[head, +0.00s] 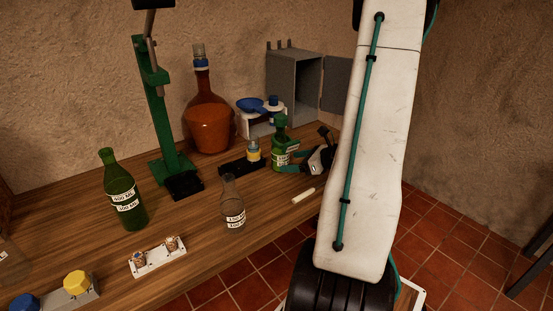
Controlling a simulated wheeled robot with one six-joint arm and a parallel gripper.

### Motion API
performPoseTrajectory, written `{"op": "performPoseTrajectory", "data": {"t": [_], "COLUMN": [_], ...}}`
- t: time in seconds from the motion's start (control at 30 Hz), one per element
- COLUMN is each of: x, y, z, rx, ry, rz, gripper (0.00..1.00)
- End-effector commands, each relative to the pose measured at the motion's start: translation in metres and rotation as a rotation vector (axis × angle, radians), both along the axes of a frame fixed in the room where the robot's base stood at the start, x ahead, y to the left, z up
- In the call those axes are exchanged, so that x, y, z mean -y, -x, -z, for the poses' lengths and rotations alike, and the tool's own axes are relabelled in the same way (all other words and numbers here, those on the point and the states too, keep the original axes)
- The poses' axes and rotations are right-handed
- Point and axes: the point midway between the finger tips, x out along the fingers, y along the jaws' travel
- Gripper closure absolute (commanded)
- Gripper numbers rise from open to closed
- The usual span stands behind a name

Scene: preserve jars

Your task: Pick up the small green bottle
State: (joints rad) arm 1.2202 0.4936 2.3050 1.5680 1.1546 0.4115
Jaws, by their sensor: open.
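The small green bottle (281,147) stands upright toward the back right of the wooden bench, with a pale label low on its side. My gripper (289,161) is at its right side, with the teal fingers open and pointing left toward the bottle. The near finger overlaps the bottle's lower right edge in the picture. I cannot tell whether the fingers touch it or how far they reach around it.
A larger green bottle (123,197) with labels stands at the left. A clear bottle (233,210) stands in front. A small jar (253,149) is just left of the small bottle, and a grey open cabinet (294,85) is behind. A white stick (304,196) lies near the edge.

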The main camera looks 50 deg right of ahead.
Motion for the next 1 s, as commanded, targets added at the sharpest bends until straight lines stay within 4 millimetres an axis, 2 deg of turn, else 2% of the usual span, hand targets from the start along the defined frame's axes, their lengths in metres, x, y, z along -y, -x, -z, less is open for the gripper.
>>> {"op": "performPoseTrajectory", "data": {"t": [0.37, 0.67, 0.87, 1.0], "x": [-0.009, -0.010, -0.010, -0.009], "y": [-0.047, -0.052, -0.052, -0.052], "z": [0.019, 0.021, 0.021, 0.020], "rx": [-0.001, -0.001, -0.001, 0.000], "ry": [0.000, 0.000, 0.000, 0.001], "rz": [-0.004, -0.002, -0.002, -0.001], "gripper": [0.21, 0.21, 0.74, 0.74]}}
